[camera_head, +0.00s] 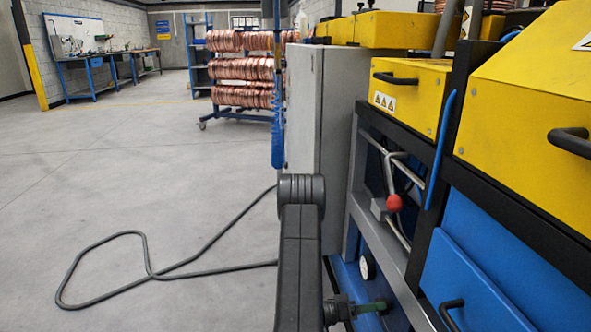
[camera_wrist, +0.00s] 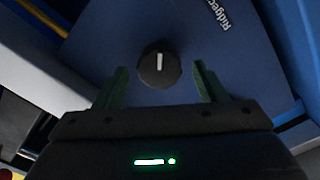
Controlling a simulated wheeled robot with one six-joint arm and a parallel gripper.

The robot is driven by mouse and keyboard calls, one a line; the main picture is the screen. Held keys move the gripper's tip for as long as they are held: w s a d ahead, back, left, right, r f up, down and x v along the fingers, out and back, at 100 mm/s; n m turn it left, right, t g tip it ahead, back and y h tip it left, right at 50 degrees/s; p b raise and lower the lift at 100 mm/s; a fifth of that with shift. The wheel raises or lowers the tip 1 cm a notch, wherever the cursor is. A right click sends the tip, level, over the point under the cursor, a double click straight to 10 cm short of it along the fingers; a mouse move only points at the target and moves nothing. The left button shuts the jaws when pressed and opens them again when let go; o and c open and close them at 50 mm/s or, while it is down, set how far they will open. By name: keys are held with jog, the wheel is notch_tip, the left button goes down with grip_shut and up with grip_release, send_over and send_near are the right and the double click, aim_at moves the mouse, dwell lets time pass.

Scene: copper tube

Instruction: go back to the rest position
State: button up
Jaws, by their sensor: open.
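My gripper (camera_wrist: 160,70) is open in the wrist view, with its two green fingers apart and nothing between them touching either one. A round black knob (camera_wrist: 159,66) with a white pointer line shows between and beyond the fingertips, on a blue panel (camera_wrist: 205,45). The gap in depth between fingers and knob is hard to judge. In the head view my gripper (camera_head: 372,308) shows low, by the blue lower front of the machine, partly behind my dark arm. The knob (camera_head: 368,265) shows just above it, apart from the fingers.
The yellow and blue machine (camera_head: 520,100) fills the right side, with black handles and a red ball-topped lever (camera_head: 394,203) sticking out. A grey cabinet (camera_head: 305,110) stands beyond my arm. A dark cable (camera_head: 145,255) loops over open floor at left. Copper coils (camera_head: 240,70) hang on a rack behind.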

jog(key=shift+d, duration=0.25)
jog(key=s+a+p, duration=0.2)
jog(key=a+p, duration=0.1)
jog(key=a, duration=1)
jog(key=w+d+n+p, duration=0.2)
jog(key=d+n+p, duration=0.1)
jog(key=d+n, duration=1)
jog(key=shift+n, duration=0.5)
dwell(1.1)
jog(key=shift+f, duration=0.1)
